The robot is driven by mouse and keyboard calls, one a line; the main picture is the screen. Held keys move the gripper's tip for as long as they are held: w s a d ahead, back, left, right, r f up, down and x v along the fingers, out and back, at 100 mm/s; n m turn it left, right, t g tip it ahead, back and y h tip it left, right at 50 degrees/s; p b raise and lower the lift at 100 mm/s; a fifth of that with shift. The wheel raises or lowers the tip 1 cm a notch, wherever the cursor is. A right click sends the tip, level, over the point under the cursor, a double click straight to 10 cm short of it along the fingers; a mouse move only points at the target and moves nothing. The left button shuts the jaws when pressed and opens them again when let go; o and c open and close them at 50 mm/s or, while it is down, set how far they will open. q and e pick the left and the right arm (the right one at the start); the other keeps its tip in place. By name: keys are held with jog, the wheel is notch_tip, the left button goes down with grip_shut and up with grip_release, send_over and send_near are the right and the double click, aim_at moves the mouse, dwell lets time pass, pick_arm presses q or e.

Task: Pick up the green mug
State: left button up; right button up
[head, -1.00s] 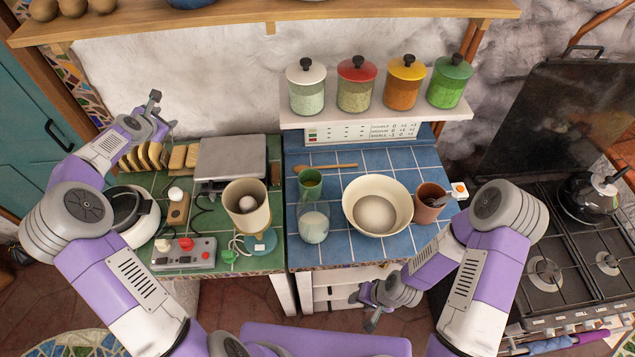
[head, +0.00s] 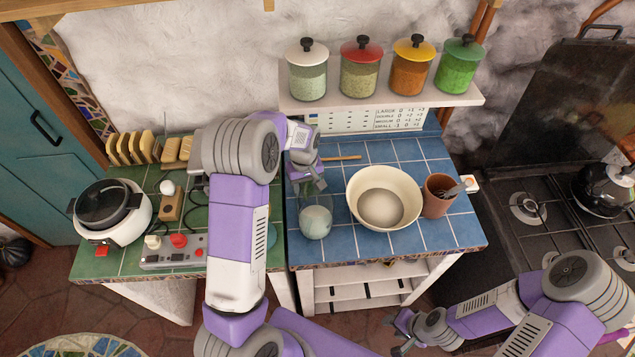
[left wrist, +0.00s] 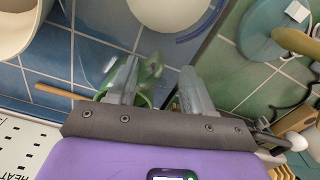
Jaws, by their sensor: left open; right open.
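The green mug (left wrist: 152,72) shows in the left wrist view, partly covered by one finger of my left gripper (left wrist: 160,76). Green shows both beside that finger and in the gap between the two fingers. The fingers are apart, and I cannot tell whether they touch the mug. In the head view my left gripper (head: 308,184) is over the blue tiles behind the glass, and it hides most of the mug. My right gripper (head: 398,330) is low in front of the counter at the right, open and away from the mug.
A glass with white contents (head: 316,222) stands just in front of my left gripper. A cream bowl (head: 407,183) and a terracotta pot (head: 438,196) stand to its right. A wooden spoon (head: 345,157) lies behind. The jar shelf (head: 380,104) is above the back edge.

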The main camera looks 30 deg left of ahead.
pick_arm(q)
jog(key=f, duration=0.6)
jog(key=shift+w+a, duration=0.1)
jog(key=shift+w, duration=0.25)
grip_shut()
